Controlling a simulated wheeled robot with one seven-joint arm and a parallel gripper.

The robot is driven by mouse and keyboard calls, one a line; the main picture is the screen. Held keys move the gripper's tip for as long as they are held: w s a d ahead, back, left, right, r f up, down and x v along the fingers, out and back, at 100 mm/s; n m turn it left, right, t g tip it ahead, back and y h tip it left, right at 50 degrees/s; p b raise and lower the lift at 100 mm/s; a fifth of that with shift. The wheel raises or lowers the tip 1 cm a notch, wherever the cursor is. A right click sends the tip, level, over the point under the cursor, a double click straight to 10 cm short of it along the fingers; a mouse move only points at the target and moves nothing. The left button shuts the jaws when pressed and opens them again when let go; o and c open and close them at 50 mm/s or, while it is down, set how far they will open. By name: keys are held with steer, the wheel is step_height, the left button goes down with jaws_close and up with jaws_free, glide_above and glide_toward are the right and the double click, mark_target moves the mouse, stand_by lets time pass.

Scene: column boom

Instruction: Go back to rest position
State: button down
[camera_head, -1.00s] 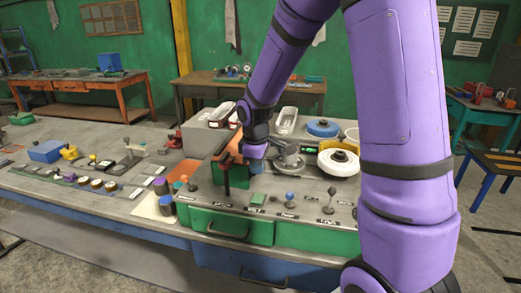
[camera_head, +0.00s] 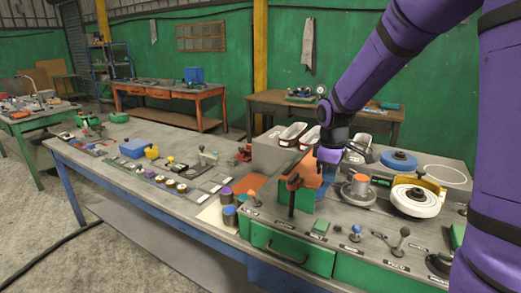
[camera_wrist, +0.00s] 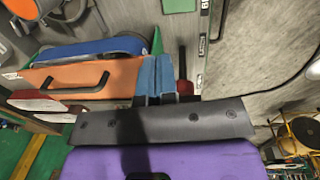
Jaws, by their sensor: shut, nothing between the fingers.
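My gripper (camera_head: 328,160) is at the end of my purple arm, low over the right part of the workbench (camera_head: 225,172), by the orange-topped green box (camera_head: 301,184). In the head view its fingers are small and hard to make out. In the wrist view the blue fingers of my gripper (camera_wrist: 155,78) are together and empty. They appear beside the orange panel with a black handle (camera_wrist: 75,78); I cannot tell whether they touch it.
A dark lever (camera_head: 292,198) stands before the box. A grey round fixture (camera_head: 358,190), a white wheel (camera_head: 416,200) and a blue disc (camera_head: 398,160) lie to its right. Green drawers (camera_head: 290,250) form the front. Open floor (camera_head: 60,215) lies at left.

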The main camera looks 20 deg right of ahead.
steer(key=s+a+r+m+t, duration=0.1)
steer(key=s+r+m, duration=0.2)
steer(key=s+r, duration=0.2)
steer(key=s+a+r+m+t, duration=0.2)
steer(key=s+r, duration=0.3)
steer(key=s, duration=0.7)
steer(key=s+a+r+m+t, duration=0.1)
steer(key=s+r+m, duration=0.3)
steer(key=s, duration=0.4)
steer(key=shift+s+a+r+t+y, duration=0.2)
steer(key=shift+a+r+t+y, duration=0.15)
steer(key=shift+r, duration=0.5)
steer(key=shift+d, duration=0.1)
